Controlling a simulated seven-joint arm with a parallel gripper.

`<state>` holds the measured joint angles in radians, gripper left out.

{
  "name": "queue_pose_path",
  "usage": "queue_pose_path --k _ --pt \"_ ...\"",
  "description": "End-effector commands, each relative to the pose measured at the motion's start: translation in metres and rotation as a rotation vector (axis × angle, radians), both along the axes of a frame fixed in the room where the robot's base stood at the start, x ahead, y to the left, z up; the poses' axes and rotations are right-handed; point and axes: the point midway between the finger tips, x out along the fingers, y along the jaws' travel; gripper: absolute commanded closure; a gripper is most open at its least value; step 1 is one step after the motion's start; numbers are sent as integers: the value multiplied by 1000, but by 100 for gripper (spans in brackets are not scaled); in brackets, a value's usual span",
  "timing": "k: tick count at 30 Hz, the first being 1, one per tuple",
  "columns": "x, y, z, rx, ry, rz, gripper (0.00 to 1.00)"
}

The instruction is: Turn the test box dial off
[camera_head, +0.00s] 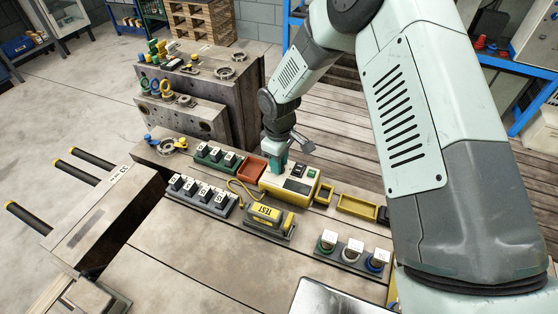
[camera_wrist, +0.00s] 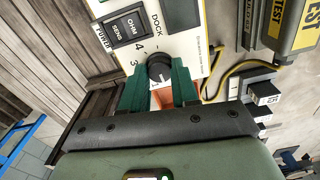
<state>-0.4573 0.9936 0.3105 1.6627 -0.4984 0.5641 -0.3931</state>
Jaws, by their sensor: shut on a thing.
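The test box (camera_head: 297,189) is a yellow case with a pale top, standing on the bench in the head view. In the wrist view its top face (camera_wrist: 185,22) shows a black switch block marked OHM and SENS, the word DOCK, and the numbers 3 and 4. The dial (camera_wrist: 160,67) is a round black knob with a pale mark; which setting it points to is hard to read. My gripper (camera_wrist: 159,88) has its green fingers shut on the dial, one on each side. In the head view my gripper (camera_head: 275,164) reaches down to the box's left end and hides the dial.
A red tray (camera_head: 250,169) adjoins the box's left. A yellow TEST unit (camera_head: 266,213) with a cable lies in front. Racks of black numbered blocks (camera_head: 199,193) stand left, and coloured round pieces (camera_head: 352,250) front right. The front bench is mostly clear.

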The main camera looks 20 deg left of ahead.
Motion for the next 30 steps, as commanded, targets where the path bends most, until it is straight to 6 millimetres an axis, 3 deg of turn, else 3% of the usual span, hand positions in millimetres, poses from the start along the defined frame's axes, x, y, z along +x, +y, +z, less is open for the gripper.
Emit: queue_pose_path --k 9,25,26,30 --pt "-1 -1 0 -3 2 113 100" --pt "-1 -1 -1 -4 2 132 100" --pt "-1 -1 -1 -4 2 132 66" --pt "0 -1 0 -3 1 132 45"
